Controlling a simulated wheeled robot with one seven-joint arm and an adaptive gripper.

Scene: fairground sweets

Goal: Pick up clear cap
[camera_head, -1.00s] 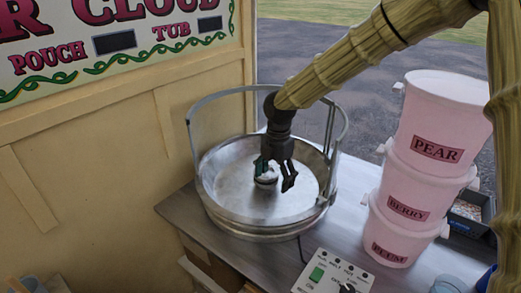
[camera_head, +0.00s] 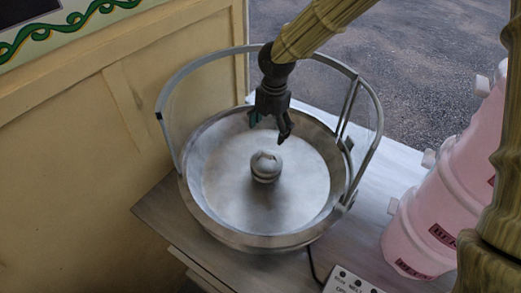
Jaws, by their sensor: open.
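A pale, rounded cap-like piece (camera_head: 265,165) sits on top of the spinner head in the middle of a wide metal bowl (camera_head: 205,222). I cannot tell whether this piece is the clear cap. My gripper (camera_head: 268,134) is above and just behind the spinner head, pointing down, with its fingers apart and nothing between them. A gap shows between the fingertips and the cap-like piece.
A raised metal hoop (camera_head: 180,75) with a clear guard rings the bowl's back. Stacked pink tubs (camera_head: 432,215) stand at the right. A control panel (camera_head: 350,283) is at the front edge. A cream panelled wall (camera_head: 70,170) closes the left side.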

